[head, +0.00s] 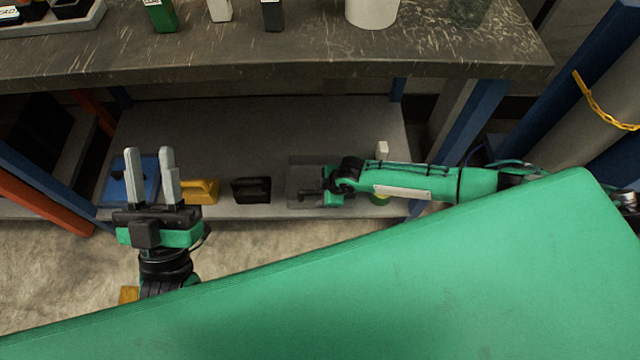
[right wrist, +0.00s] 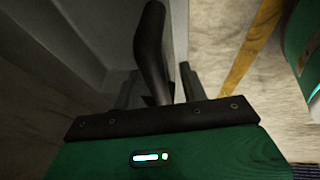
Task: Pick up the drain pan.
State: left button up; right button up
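The drain pan (head: 302,172) looks like a dark grey, shallow container on the lower shelf, near the shelf's front edge. My right arm reaches in from the right, and my right gripper (head: 318,194) is at the pan's right side. In the right wrist view, a dark curved handle (right wrist: 151,45) stands between the two fingers of my right gripper (right wrist: 158,88), beside a grey wall of the pan (right wrist: 88,45). The fingers look apart; contact with the handle is not clear. My left gripper (head: 149,155) is open and empty, pointing up in front of the shelf's left part.
The lower shelf (head: 240,130) also holds a blue case (head: 117,184), a yellow container (head: 203,190) and a black container (head: 251,189) left of the pan. The worktop (head: 300,55) overhangs the shelf. Blue posts (head: 462,125) stand at the right.

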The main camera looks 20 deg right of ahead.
grip_shut()
dwell(1.3)
